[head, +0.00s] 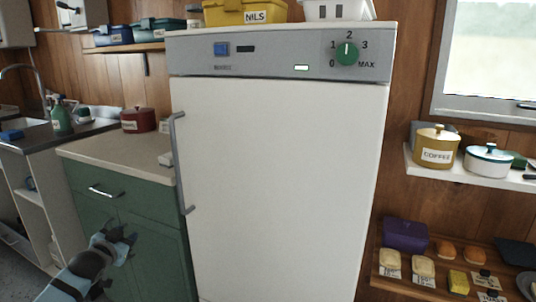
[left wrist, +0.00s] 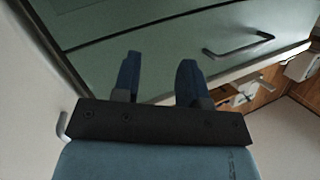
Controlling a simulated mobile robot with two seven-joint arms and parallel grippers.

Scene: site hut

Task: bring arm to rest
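My left gripper (head: 122,240) is at the lower left of the head view, in front of the green cabinet (head: 148,237). In the left wrist view its two blue fingers (left wrist: 160,75) stand apart with nothing between them, so it is open and empty. The green cabinet front and its drawer handle (left wrist: 238,42) lie beyond the fingers there. My right gripper is not in view.
A tall white fridge (head: 275,180) with a closed door and grey handle (head: 177,165) stands right of my left gripper. The counter (head: 120,150) holds a red pot (head: 138,120). Shelves (head: 470,172) with pots and food are at right.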

